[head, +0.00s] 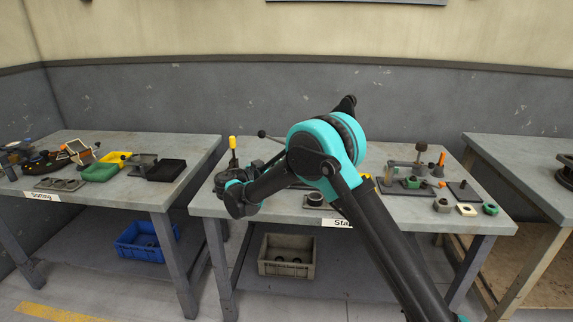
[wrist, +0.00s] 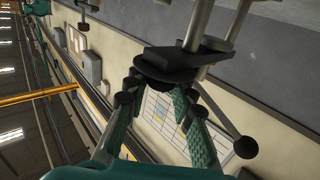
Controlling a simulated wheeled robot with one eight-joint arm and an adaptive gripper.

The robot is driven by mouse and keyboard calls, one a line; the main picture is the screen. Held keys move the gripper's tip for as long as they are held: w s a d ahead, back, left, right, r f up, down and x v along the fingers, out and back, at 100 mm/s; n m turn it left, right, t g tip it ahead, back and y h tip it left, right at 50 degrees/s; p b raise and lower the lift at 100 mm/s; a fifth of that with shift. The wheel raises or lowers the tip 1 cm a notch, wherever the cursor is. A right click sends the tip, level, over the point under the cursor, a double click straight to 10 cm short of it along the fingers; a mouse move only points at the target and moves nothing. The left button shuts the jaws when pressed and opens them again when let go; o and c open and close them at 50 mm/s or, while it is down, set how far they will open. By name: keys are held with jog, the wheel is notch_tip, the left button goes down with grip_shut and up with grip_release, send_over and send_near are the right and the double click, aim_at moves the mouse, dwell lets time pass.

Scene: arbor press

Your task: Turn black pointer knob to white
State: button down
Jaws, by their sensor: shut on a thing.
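In the wrist view, the two green-padded fingers of my gripper (wrist: 160,92) are closed around a dark rounded knob (wrist: 157,76), taken to be the black pointer knob. It sits at the end of a black block (wrist: 188,57) with metal rods. The knob's pointer direction and any white mark cannot be made out. In the head view, my bent arm reaches over the middle bench (head: 395,208), and my wrist is low at its left end. My gripper's fingertips and the knob cannot be told apart there.
A ball-ended lever (wrist: 246,147) slants close beside my gripper in the wrist view. An upright yellow-handled lever (head: 232,143) stands at the middle bench's back left. Small fixtures and an orange-handled tool (head: 440,160) stand to the right. The left bench (head: 120,196) holds coloured bins.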

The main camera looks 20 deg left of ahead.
dwell(0.4)
jog(key=c, duration=1.3)
grip_release()
jog(key=shift+o, duration=0.2)
jog(key=shift+s+a, duration=0.1)
jog(key=v, duration=1.1)
jog(key=shift+s+a, duration=0.2)
jog(key=shift+s, duration=0.15)
